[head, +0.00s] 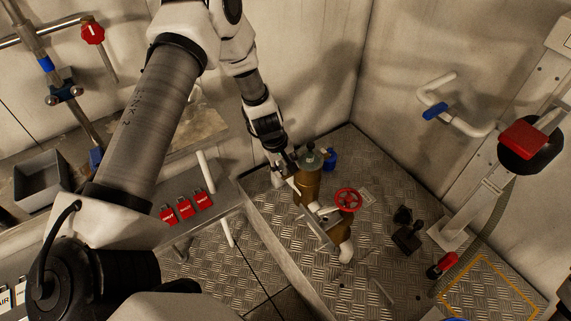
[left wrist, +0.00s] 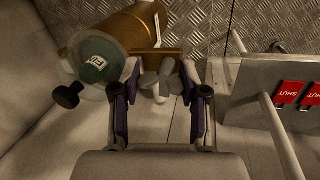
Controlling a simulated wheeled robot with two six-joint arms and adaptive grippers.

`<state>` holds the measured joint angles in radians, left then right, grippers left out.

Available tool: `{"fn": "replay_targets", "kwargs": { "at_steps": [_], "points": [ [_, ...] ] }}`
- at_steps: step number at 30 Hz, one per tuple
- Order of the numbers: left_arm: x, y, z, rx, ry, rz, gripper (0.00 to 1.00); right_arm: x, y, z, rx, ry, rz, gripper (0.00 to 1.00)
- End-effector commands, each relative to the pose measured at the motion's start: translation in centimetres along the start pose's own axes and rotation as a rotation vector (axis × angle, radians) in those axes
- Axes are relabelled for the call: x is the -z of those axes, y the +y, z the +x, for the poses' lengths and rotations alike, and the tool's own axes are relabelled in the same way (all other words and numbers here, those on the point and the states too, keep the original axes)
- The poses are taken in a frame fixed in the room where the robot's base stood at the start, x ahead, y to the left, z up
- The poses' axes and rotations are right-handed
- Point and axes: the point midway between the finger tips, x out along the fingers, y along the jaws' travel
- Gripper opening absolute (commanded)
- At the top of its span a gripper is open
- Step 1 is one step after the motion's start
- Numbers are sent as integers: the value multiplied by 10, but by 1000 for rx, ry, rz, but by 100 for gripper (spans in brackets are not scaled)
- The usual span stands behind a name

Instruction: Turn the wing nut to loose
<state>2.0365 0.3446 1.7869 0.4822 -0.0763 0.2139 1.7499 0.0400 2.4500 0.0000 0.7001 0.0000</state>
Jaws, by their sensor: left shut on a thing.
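The wing nut (left wrist: 160,78) is a grey two-winged piece on the side of a brass cylinder (left wrist: 140,24) with a green-grey round cap (left wrist: 96,58). My left gripper (left wrist: 160,92) has its fingers on both sides of the wing nut and is shut on it. In the head view my left gripper (head: 284,162) reaches down beside the top of the brass cylinder (head: 307,186), and the wing nut is too small and covered to make out there. A dark knob (left wrist: 68,95) sticks out beside the cap. My right gripper is not in view.
A red handwheel (head: 348,199) stands on a second brass body close to the cylinder. Red SHUT tags (head: 187,206) hang on a ledge at the left. A blue-handled pipe (head: 436,110) is on the right wall.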

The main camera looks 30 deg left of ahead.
Motion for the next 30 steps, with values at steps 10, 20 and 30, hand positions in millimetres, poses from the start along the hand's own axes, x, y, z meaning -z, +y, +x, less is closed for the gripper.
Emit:
{"fn": "replay_targets", "kwargs": {
  "at_steps": [10,20,30],
  "points": [
    [0,0,0,0,38,-150,9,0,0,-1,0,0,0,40],
    [0,0,0,0,44,-177,9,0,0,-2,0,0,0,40],
    [0,0,0,1,43,-175,70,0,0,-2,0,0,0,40]
  ]
}}
